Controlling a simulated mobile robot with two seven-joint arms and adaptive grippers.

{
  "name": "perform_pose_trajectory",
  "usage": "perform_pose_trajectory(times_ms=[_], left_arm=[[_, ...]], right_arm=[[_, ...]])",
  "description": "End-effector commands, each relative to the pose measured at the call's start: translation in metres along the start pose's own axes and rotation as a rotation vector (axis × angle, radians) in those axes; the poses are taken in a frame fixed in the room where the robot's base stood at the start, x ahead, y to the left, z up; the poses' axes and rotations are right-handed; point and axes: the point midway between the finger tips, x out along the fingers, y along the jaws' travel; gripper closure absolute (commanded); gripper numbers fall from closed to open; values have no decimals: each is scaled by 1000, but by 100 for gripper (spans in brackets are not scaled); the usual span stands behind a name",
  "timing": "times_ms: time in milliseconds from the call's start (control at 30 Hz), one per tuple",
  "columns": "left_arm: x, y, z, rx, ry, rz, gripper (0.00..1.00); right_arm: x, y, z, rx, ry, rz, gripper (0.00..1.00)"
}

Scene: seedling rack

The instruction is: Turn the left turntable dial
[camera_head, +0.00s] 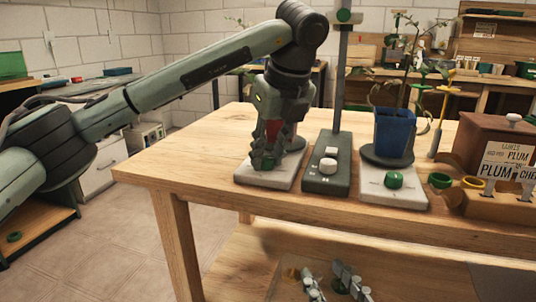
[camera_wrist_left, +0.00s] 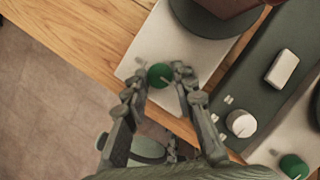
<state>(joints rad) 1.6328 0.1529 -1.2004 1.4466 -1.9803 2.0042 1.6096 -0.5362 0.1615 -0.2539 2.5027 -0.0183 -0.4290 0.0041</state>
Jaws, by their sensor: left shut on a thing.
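The left turntable has a white base (camera_head: 285,183), also seen in the left wrist view (camera_wrist_left: 203,54). Its green dial (camera_wrist_left: 159,75) sits at the front of the base. My left gripper (camera_head: 265,158) reaches down over this base from the left and hides most of the dial in the head view. In the left wrist view the fingertips (camera_wrist_left: 160,80) are on either side of the dial, shut on it. A white mark shows on the dial. A reddish pot (camera_head: 272,130) stands on the turntable, mostly hidden behind the gripper. My right gripper is not in view.
A dark control box (camera_head: 327,180) with a white knob and a post stands just right of the left turntable. Beyond it is the right turntable (camera_head: 405,195) with a green dial (camera_head: 394,180) and a blue pot (camera_head: 394,132). The table (camera_head: 190,160) is bare at the left.

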Motion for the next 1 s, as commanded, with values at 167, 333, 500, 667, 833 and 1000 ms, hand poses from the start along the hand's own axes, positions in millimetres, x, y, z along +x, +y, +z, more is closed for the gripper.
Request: perform_pose_trajectory(times_ms=[167,333,500,667,833,1000], left_arm=[[0,0,-1,1,2,1,100],[0,0,-1,2,2,1,70],[0,0,0,2,1,0,53],[0,0,0,2,1,0,53],[-5,0,0,1,-1,-1,53],[-31,0,1,2,-5,-3,53]], right_arm=[[0,0,0,0,1,0,60],[0,0,0,0,1,0,60],[0,0,-1,0,1,0,60],[0,0,0,0,1,0,60],[0,0,1,0,-4,0,60],[0,0,1,0,-3,0,60]])
